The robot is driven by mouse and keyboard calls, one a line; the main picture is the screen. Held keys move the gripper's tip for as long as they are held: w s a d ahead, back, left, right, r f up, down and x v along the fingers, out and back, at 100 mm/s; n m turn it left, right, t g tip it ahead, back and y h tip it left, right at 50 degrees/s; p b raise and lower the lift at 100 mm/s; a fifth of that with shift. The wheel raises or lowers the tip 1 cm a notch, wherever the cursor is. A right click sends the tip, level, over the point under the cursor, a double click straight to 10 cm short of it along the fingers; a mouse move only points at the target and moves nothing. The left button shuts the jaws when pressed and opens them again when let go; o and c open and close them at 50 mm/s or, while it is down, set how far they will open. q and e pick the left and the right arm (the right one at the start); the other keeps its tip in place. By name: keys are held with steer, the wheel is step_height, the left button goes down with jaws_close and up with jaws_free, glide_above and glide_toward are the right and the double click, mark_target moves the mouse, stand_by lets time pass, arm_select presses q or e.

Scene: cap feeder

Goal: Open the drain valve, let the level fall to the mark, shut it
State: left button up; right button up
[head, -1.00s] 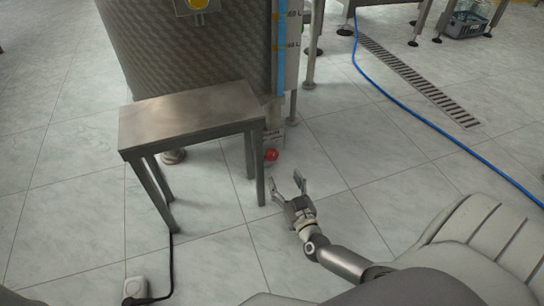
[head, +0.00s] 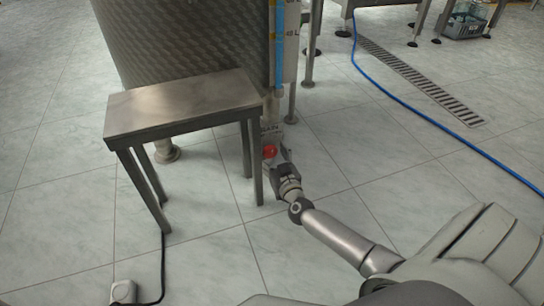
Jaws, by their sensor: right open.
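The drain valve's red knob (head: 270,151) sits low beside the stool's right legs, under the steel tank (head: 190,40). My right gripper (head: 277,160) is open, with its fingers at the red knob; I cannot tell whether they touch it. The blue level column (head: 279,45) runs down the tank's right side next to a pale scale (head: 292,40) with litre marks. The column looks blue down to its lower end. My left gripper is not in view.
A steel stool (head: 185,103) stands in front of the tank, close left of the valve. A blue hose (head: 400,108) and a floor drain grate (head: 425,90) lie to the right. A black cable (head: 163,265) and white box (head: 123,291) lie at lower left.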

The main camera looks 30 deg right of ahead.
steer(key=c, duration=1)
steer(key=shift+r+n+p, duration=0.15)
steer(key=shift+n+p, duration=0.15)
steer(key=shift+p, duration=0.4)
steer(key=shift+c, duration=0.2)
steer(key=n+p, duration=0.4)
steer(key=p, duration=0.2)
steer(key=shift+a+r+n, duration=0.1)
steer(key=shift+a+n, duration=0.05)
steer(key=shift+n, duration=0.15)
steer(key=n+p, duration=0.2)
steer(key=n, duration=0.1)
steer(key=shift+p, duration=0.35)
steer(key=shift+a+f+n+p, duration=0.1)
steer(key=shift+f+n+p, duration=0.15)
steer(key=shift+n, duration=0.7)
steer(key=shift+f+n+p, duration=0.1)
steer(key=shift+n+p, duration=0.25)
steer(key=shift+n, duration=0.9)
